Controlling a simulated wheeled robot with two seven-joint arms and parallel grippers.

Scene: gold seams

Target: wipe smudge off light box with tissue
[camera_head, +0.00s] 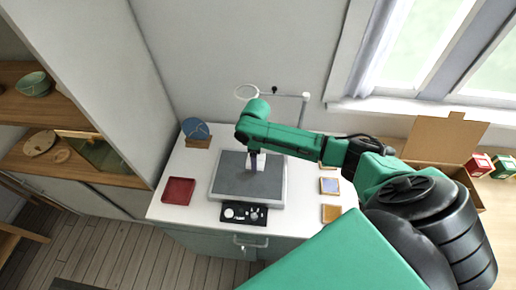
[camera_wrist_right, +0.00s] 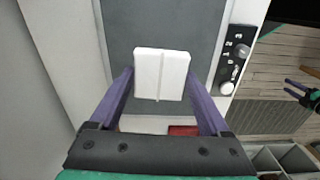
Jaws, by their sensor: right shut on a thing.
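The light box (camera_head: 232,187) lies on the white worktop with a dark grey top and a pale rim. Its grey surface (camera_wrist_right: 205,22) also shows in the right wrist view. My right gripper (camera_head: 257,164) is above the light box's upper middle, shut on a folded white tissue (camera_wrist_right: 162,73). The tissue (camera_head: 257,156) sits between the purple fingers; whether it touches the surface I cannot tell. No smudge can be made out. My left gripper (camera_wrist_right: 301,91) shows at the right edge of the right wrist view, away from the box, its fingers apart and empty.
A knob panel (camera_head: 244,213) sits at the light box's front. A red tray (camera_head: 178,191) is left; a blue disc on a stand (camera_head: 196,130) is behind. Small square dishes (camera_head: 330,186) line the right. A ring-headed stand (camera_head: 304,108) rises behind. An open cardboard box (camera_head: 444,138) is far right.

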